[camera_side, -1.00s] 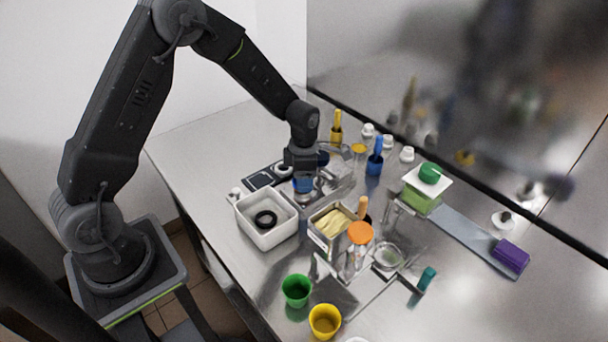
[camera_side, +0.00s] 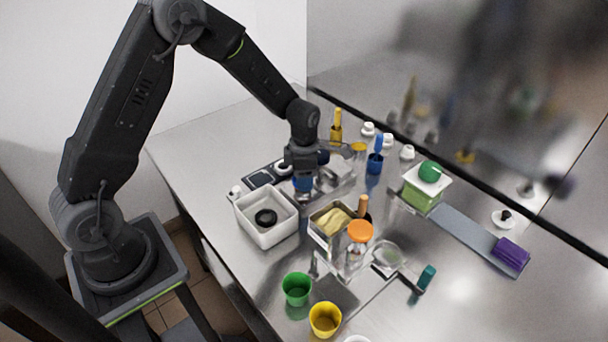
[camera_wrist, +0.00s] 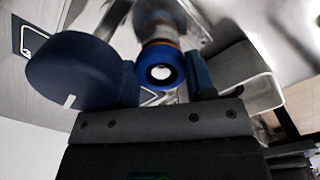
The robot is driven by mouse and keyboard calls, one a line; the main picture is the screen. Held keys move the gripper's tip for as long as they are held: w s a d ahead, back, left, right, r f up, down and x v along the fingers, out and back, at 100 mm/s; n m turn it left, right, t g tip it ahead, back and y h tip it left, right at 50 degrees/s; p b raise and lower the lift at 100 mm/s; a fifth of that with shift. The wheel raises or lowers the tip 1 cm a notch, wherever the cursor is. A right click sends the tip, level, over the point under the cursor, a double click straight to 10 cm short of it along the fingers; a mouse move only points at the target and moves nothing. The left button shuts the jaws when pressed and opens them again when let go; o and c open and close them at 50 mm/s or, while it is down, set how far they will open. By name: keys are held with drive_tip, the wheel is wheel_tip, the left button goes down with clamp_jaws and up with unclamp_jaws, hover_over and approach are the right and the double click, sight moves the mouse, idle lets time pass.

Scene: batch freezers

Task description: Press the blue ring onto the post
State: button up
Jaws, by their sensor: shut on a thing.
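The blue ring (camera_wrist: 160,68) sits between the two fingers of my gripper (camera_wrist: 165,80) in the wrist view, and its open centre faces the camera. In the side view the blue ring (camera_side: 302,184) shows just below my gripper (camera_side: 302,174), which is shut on it and points down. A pale, shiny cylinder (camera_wrist: 158,24) lies right beyond the ring in the wrist view; it looks like the post, but I cannot tell whether the ring is around it or only in line with it. In the side view the post is not clearly visible under the ring.
A white bin (camera_side: 266,238) with a black ring (camera_side: 266,217) in it stands close by at front left. A dark blue disc (camera_wrist: 72,70) fills the wrist view's left.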

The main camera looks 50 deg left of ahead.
drive_tip(key=shift+f, duration=0.15)
drive_tip(key=o, duration=1.4)
drive_tip(key=shift+s, duration=0.1)
drive_tip(key=shift+r, duration=3.6)
